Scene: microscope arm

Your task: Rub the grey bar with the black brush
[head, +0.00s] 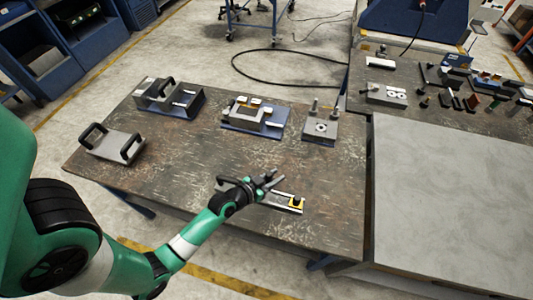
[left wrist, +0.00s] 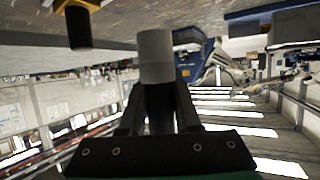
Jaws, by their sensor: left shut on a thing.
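My left gripper (head: 272,181) is low over the front part of the work table, beside the narrow grey plate with the yellow end. In the head view its grey prongs point right. In the left wrist view a short grey piece (left wrist: 155,54), which looks like the grey bar, sits at the dark fingers (left wrist: 155,105). The gripper is shut on it; the exact grip is hard to see. A black upright cylinder (head: 297,200), possibly the black brush, stands on the yellow patch. It also shows in the left wrist view (left wrist: 78,29), apart from the grey piece. My right gripper is not seen.
The brown work table (head: 190,187) has bare room on its left and right. A plate with two black handles (head: 112,143), a grey bracket (head: 168,95), a blue-based fixture (head: 255,117) and a grey block with posts (head: 320,127) stand farther back. A grey-topped table (head: 450,210) adjoins on the right.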

